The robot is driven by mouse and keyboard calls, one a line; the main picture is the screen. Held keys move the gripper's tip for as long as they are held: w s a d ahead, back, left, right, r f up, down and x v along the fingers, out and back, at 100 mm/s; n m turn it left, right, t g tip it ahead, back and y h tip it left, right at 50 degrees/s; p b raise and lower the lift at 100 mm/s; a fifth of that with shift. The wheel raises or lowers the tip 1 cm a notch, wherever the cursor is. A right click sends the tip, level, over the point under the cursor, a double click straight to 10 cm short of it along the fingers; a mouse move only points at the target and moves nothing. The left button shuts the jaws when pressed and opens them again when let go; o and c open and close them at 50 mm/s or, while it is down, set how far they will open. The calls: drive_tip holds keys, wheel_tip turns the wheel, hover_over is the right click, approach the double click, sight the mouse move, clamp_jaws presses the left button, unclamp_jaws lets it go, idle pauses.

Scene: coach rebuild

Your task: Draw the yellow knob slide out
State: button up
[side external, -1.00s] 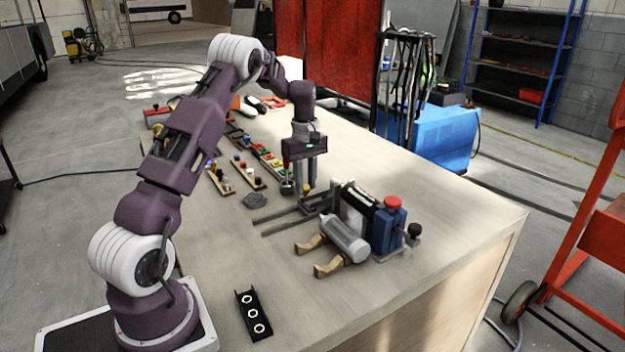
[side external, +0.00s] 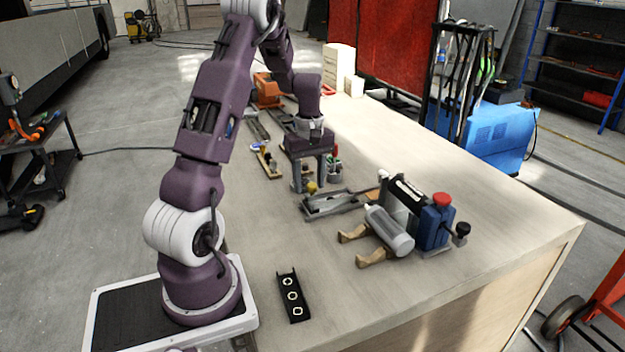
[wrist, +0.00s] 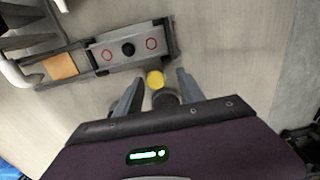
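The yellow knob (side external: 312,187) is at the near-left end of the grey slide (side external: 335,204), on the table. In the wrist view the yellow knob (wrist: 155,80) sits on a dark stem between my fingers, with a gap on each side. My gripper (side external: 311,184) is open, pointing down around the knob; it also shows in the wrist view (wrist: 159,77). The slide's plate (wrist: 105,54) shows two red rings and a black round spot between them. Its other end meets a tan block (wrist: 60,65) by the machine.
The machine with a grey cylinder (side external: 390,229), blue block (side external: 433,228) and red cap stands right of the slide. A black plate with several rings (side external: 292,296) lies at the front. The table's right side is clear.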

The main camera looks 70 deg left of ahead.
drive_tip(key=shift+w, duration=0.1)
drive_tip(key=shift+r, duration=0.4)
wheel_tip(320, 180, up, 6)
drive_tip(key=shift+r, duration=0.15)
drive_tip(key=d+r+m+t, duration=0.2)
drive_tip(key=d+r+m, duration=0.4)
drive_tip(key=d, duration=0.6)
drive_tip(key=s+d+r+m+t, duration=0.1)
drive_tip(key=s+d+r+m, duration=0.1)
drive_tip(key=s+d+m, duration=0.4)
drive_tip(key=s+d+r+m+t, duration=0.2)
drive_tip(key=s+d+m, duration=0.4)
drive_tip(key=s+d, duration=0.3)
drive_tip(key=d, duration=0.3)
drive_tip(key=shift+d+r+t, duration=0.15)
drive_tip(key=shift+t, duration=0.15)
drive_tip(key=shift+w, duration=0.1)
